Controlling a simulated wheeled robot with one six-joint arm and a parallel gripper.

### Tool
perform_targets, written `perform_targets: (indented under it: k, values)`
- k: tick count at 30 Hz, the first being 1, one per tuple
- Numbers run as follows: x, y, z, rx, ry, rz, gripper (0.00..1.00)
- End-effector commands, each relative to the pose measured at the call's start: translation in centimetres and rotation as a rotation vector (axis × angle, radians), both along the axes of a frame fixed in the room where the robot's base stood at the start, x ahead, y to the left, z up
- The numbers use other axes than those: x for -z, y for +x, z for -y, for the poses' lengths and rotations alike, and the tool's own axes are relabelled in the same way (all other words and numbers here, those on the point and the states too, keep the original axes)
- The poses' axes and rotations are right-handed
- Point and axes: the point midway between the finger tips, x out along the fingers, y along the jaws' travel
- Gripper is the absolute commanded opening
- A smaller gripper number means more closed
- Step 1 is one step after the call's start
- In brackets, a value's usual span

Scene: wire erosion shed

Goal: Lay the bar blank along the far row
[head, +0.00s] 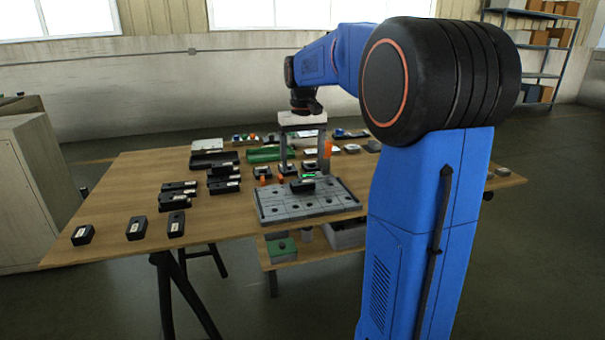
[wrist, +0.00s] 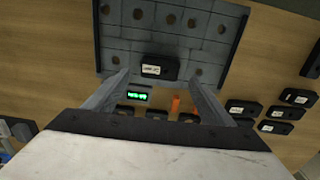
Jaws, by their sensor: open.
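A small black block with a white label (wrist: 158,67), the likely bar blank, lies flat on the grey holed plate (wrist: 185,40), near one edge. In the head view the black block (head: 302,186) is at the plate's far edge, about mid-width, its long side roughly along that edge. The plate (head: 312,208) sits on the wooden table. My gripper (head: 304,168) points down over the far side of the plate, open. In the wrist view my gripper's fingers (wrist: 158,80) are spread wider than the block, with nothing held. I cannot tell whether the fingertips reach its height.
A small green-lit display (wrist: 138,96) and orange pieces (wrist: 176,104) stand beside the plate's far edge. Several labelled black blocks (head: 223,186) lie left of the plate. The table's front left (head: 110,250) is partly bare.

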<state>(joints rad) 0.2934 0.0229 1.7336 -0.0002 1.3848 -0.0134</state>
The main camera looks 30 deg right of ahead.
Motion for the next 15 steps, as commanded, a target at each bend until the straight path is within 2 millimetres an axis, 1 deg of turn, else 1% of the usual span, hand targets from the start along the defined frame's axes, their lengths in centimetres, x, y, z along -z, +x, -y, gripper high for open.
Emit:
perform_targets:
  k: [1,6,9,12,15]
  values:
    - [-1.1,0.1,0.0,0.000,-0.001,0.003,0.76]
    - [-4.1,0.0,0.0,0.000,-0.001,0.002,0.76]
    - [-5.4,0.0,0.0,0.000,0.000,0.001,0.76]
    - [-6.2,0.0,0.0,0.000,0.000,0.001,0.76]
    - [-6.7,0.0,0.0,0.000,0.000,0.000,0.76]
